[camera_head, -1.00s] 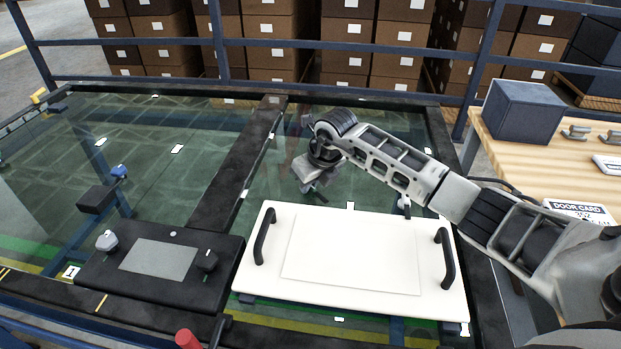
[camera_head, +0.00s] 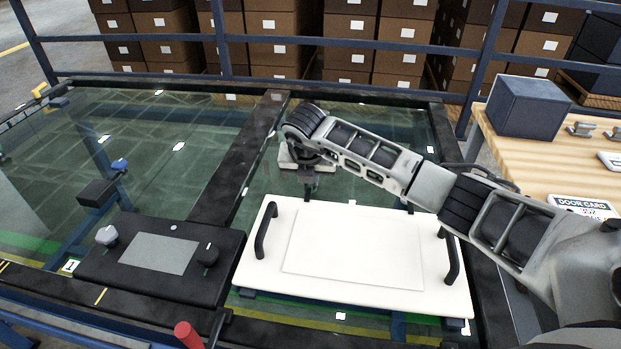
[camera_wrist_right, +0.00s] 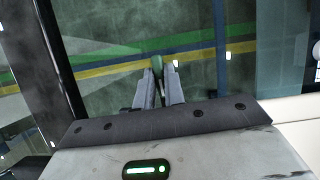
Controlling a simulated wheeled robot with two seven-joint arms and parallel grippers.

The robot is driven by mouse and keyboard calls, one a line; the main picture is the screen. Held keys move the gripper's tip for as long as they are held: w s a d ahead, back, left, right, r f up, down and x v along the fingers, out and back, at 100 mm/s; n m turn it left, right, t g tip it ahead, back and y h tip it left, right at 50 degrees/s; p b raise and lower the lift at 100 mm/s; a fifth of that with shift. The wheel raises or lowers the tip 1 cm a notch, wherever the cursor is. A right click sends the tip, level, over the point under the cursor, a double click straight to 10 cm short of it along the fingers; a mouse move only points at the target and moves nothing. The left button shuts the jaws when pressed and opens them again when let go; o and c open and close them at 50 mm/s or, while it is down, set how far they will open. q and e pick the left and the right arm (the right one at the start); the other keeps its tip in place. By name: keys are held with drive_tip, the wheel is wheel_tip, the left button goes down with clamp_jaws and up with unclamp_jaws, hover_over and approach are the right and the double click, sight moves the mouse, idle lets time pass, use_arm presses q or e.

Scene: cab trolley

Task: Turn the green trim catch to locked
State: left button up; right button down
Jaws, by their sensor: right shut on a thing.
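My right gripper (camera_head: 308,192) points down just beyond the white panel's far edge, left of that panel's middle. In the right wrist view its two grey fingers (camera_wrist_right: 160,80) are close together on a small rounded green piece, which I take for the green trim catch (camera_wrist_right: 156,62). Most of the catch is hidden between the fingers, so I cannot tell its turn position. In the head view the catch cannot be made out at the gripper. My left gripper is not in view.
A white panel (camera_head: 400,245) with two black handles lies in front of the gripper. A dark panel (camera_head: 110,285) with knobs lies to its left. A dark crossbar (camera_head: 235,165) divides the glass. A wooden table (camera_head: 540,150) with a blue-grey box (camera_head: 530,108) stands at right.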

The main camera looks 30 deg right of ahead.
drive_tip(key=shift+m, duration=0.3)
idle(0.4)
drive_tip(key=c, duration=1.5)
unclamp_jaws()
drive_tip(key=shift+r, duration=0.1)
drive_tip(key=v, duration=1.6)
drive_tip(key=shift+w+a+b, duration=0.15)
drive_tip(key=shift+b, duration=0.2)
